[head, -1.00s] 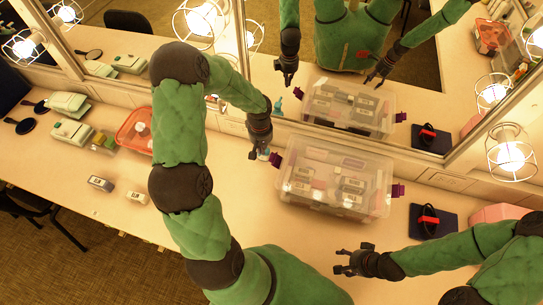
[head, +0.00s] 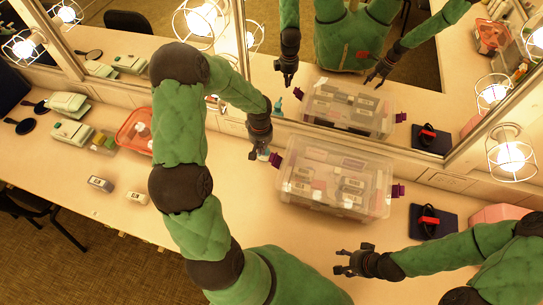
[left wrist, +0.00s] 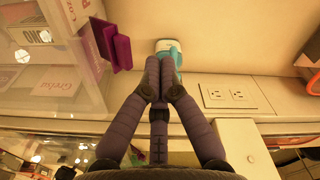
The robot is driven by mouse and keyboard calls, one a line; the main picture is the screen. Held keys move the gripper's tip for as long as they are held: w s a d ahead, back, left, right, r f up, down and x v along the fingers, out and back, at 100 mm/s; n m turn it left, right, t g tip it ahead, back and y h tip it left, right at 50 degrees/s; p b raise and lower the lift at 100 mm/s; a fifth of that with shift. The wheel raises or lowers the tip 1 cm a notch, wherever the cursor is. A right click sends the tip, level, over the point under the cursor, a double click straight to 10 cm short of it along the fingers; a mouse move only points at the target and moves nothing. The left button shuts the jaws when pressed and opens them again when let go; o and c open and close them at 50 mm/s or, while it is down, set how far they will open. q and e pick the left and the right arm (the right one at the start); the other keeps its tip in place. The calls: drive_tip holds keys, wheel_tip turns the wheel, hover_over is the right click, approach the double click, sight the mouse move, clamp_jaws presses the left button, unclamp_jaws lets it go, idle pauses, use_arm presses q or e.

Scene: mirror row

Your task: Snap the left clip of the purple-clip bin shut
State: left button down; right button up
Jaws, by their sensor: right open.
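The purple-clip bin (head: 333,180) is a clear lidded box with several small packages inside, on the counter by the mirror. Its left purple clip (head: 275,160) juts out from the left side and also shows in the left wrist view (left wrist: 113,46), standing out from the wall. Its right purple clip (head: 398,191) also juts out. My left gripper (head: 256,156) hangs just left of the left clip. In the left wrist view its fingertips (left wrist: 160,78) meet, with nothing seen between them, to the right of the clip and apart from it. My right gripper (head: 342,262) is open and empty, in front of the bin.
A teal-and-white item (left wrist: 168,47) stands behind my left fingertips. A dark blue case with a red band (head: 432,220) lies right of the bin. An orange tray (head: 136,132) and small boxes (head: 100,184) are at left. The mirror (head: 350,60) rises behind the bin.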

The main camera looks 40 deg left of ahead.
sight(340, 263)
use_arm(q)
drive_tip(key=shift+f, duration=0.1)
use_arm(e)
drive_tip(key=shift+f, duration=0.1)
use_arm(q)
drive_tip(key=shift+f+b, duration=1.6)
drive_tip(key=shift+b, duration=0.3)
use_arm(e)
drive_tip(key=shift+f, duration=1.8)
use_arm(q)
drive_tip(key=shift+w+d, duration=0.1)
drive_tip(key=shift+d, duration=0.05)
drive_tip(key=shift+w+d+r, duration=0.1)
drive_tip(key=shift+d+r, duration=0.05)
drive_tip(key=shift+d, duration=0.2)
use_arm(e)
drive_tip(key=shift+f, duration=0.1)
use_arm(q)
drive_tip(key=shift+d, duration=0.25)
